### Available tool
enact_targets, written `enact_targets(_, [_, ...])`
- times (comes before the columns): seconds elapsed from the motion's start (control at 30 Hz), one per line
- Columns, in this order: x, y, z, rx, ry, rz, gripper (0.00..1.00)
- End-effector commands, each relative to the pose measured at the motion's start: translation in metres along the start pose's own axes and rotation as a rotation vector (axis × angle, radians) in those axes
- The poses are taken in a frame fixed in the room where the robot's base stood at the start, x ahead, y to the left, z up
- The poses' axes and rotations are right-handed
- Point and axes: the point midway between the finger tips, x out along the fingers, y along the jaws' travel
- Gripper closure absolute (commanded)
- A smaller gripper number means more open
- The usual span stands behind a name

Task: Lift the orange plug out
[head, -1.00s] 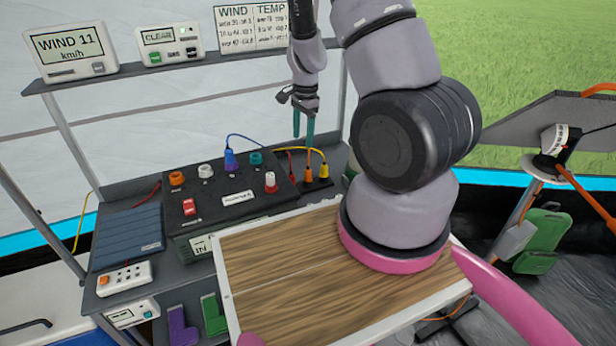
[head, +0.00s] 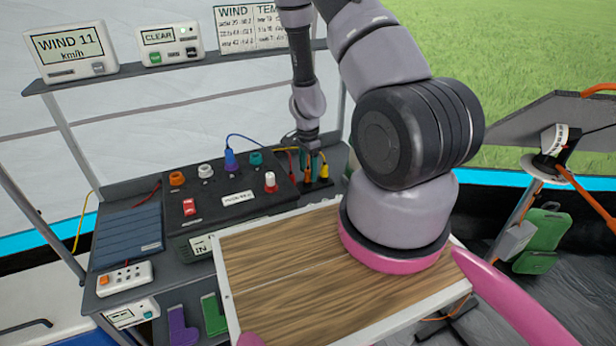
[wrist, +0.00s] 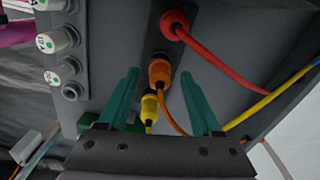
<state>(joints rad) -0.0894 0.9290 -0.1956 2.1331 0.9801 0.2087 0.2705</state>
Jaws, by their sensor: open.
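The orange plug (wrist: 160,72) stands in a dark strip beside the control box, with an orange cord running from it. In the head view the orange plug (head: 307,182) is partly hidden by my gripper (head: 311,168). In the wrist view my gripper (wrist: 160,92) is open, with one green finger on each side of the orange plug. A gap shows between the plug and each finger. I cannot tell whether the fingertips are level with the plug.
A yellow plug (wrist: 149,108) stands close to the orange one, between my fingers in the wrist view. A red plug (wrist: 172,24) with a red cord is on the other side. The control box (head: 235,200) and a wooden-topped table (head: 330,265) are nearby.

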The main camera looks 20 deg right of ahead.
Motion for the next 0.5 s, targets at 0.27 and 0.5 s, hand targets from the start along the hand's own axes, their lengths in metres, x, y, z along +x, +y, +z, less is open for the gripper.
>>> enact_targets(0.27, [0.0085, -0.0001, 0.0002, 0.001, 0.000, -0.001, 0.34])
enact_targets(0.5, [0.0083, -0.0001, 0.0002, 0.001, 0.000, 0.000, 1.00])
